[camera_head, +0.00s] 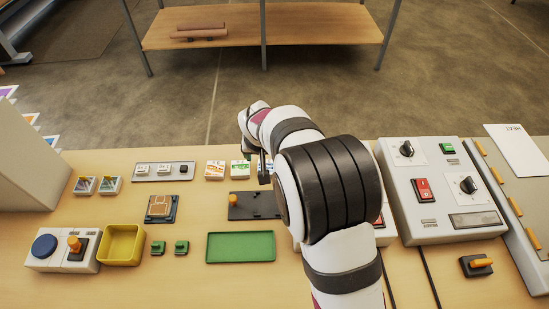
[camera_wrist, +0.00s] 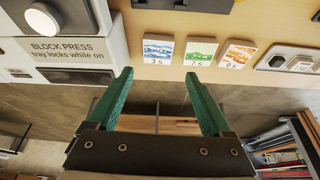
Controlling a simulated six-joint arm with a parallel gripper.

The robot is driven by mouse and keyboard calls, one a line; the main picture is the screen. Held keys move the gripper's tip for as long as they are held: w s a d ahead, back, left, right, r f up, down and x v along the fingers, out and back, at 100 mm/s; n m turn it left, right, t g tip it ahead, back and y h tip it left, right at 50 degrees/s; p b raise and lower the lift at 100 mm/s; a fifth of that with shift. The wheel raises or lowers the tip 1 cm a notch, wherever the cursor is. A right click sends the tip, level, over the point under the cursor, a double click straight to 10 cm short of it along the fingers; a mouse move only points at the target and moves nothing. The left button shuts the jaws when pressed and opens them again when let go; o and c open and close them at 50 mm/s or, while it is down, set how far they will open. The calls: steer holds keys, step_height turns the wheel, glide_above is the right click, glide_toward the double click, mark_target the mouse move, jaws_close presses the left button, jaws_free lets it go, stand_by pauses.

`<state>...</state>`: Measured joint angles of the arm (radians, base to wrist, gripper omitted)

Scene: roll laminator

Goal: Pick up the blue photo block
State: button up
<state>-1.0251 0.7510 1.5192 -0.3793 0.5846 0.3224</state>
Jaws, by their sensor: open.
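The blue photo block (camera_wrist: 158,48) shows in the wrist view as a white tile with a blue picture and the mark "3 s". It lies on the wooden table, left of the green-picture block (camera_wrist: 200,51) and the orange-picture block (camera_wrist: 237,54). My gripper (camera_wrist: 157,76) has its two teal fingers spread apart, with nothing between them. In the picture the blue block sits just beyond the fingertips, roughly centred between them; no contact shows. In the head view my arm mostly hides the blue block.
A machine marked "BLOCK PRESS" (camera_wrist: 72,50) stands left in the wrist view. In the head view, a green tray (camera_head: 240,247), a yellow bin (camera_head: 122,245), a dark fixture with an orange knob (camera_head: 253,207) and a grey control box (camera_head: 440,190) stand on the table (camera_head: 200,285).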

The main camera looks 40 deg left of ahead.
mark_target(267, 166)
steer(key=x, duration=0.9)
steer(key=shift+w+d+f, duration=0.15)
steer(key=shift+f, duration=0.2)
steer(key=c, duration=1.2)
